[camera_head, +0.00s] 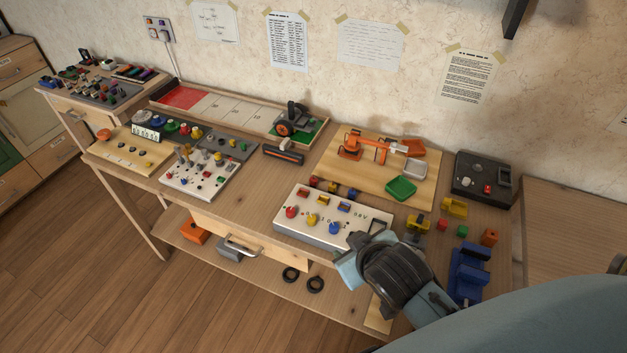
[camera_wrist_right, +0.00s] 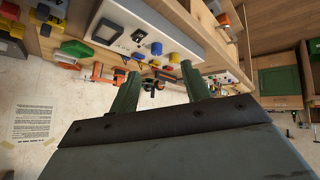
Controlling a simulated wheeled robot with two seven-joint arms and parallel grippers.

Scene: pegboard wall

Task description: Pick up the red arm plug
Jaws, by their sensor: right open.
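A white control panel (camera_head: 282,228) lies near the front of the bench. A red plug-like knob (camera_head: 291,212) stands at its left, beside a yellow one (camera_head: 312,218) and a blue one (camera_head: 333,227). Smaller red, yellow and blue pieces sit along its back edge; which piece is the arm plug I cannot tell for sure. My right gripper (camera_head: 350,264) is at the panel's front right corner, apart from the red knob. In the wrist view its two fingers (camera_wrist_right: 160,90) are open with nothing held. The panel (camera_wrist_right: 135,18) shows beyond them. My left gripper is not in view.
An orange toy arm (camera_head: 380,145) stands on a wooden board behind the panel, near a green tray (camera_head: 401,188). Loose coloured blocks and a blue vise-like object (camera_head: 468,272) lie at the right. A white board with pegs (camera_head: 200,180) is further left.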

